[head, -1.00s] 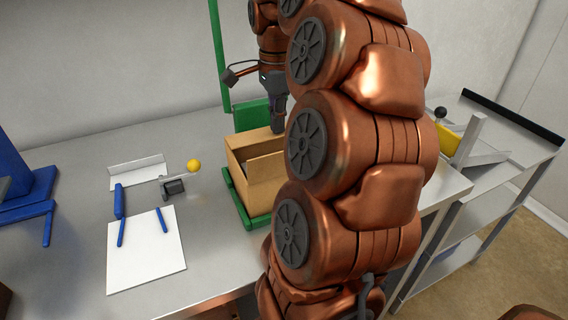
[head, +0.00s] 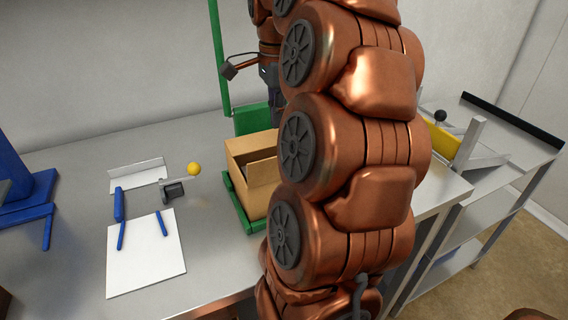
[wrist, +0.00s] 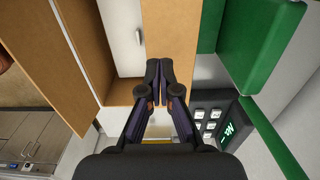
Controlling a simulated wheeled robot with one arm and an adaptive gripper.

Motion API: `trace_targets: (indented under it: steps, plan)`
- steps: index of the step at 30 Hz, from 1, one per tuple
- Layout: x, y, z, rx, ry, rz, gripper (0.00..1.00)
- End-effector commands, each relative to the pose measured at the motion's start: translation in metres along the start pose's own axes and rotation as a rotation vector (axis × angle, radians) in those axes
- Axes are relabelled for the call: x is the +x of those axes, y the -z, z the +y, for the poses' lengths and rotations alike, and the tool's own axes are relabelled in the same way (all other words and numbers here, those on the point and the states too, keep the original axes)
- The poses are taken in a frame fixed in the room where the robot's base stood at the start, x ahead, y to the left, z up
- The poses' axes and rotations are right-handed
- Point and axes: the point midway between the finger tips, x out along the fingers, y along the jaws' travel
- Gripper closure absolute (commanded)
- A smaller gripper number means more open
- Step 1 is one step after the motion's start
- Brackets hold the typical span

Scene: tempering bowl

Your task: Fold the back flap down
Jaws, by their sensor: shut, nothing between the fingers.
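An open cardboard box (head: 257,202) stands on a green base (head: 238,200), partly hidden behind my arm. A raised cardboard flap (head: 263,171) shows on its near side; I cannot clearly make out the back flap in the head view. In the wrist view, a cardboard panel (wrist: 170,35) lies just beyond my gripper (wrist: 159,68), and the fingertips overlap its end; I cannot tell whether they touch. Another cardboard panel (wrist: 45,40) stands to the left. My gripper is shut and empty. Its fingertips are hidden in the head view.
A green panel (head: 252,119) and a green post (head: 219,60) rise behind the box. A keypad with a lit readout (wrist: 212,122) is right of my gripper.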

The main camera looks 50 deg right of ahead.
Motion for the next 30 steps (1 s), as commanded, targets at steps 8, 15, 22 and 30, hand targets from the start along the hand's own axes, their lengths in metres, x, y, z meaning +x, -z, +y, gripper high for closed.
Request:
trace_targets:
  steps: [8,15,22,30]
  plan:
    - [-0.024,0.0,-0.001,0.0,0.003,0.0,1.0]
    - [-0.044,0.0,0.0,-0.001,0.001,-0.002,1.0]
    - [-0.049,0.0,0.0,-0.001,0.0,-0.001,1.0]
    - [-0.049,0.0,0.0,-0.001,0.0,-0.001,1.0]
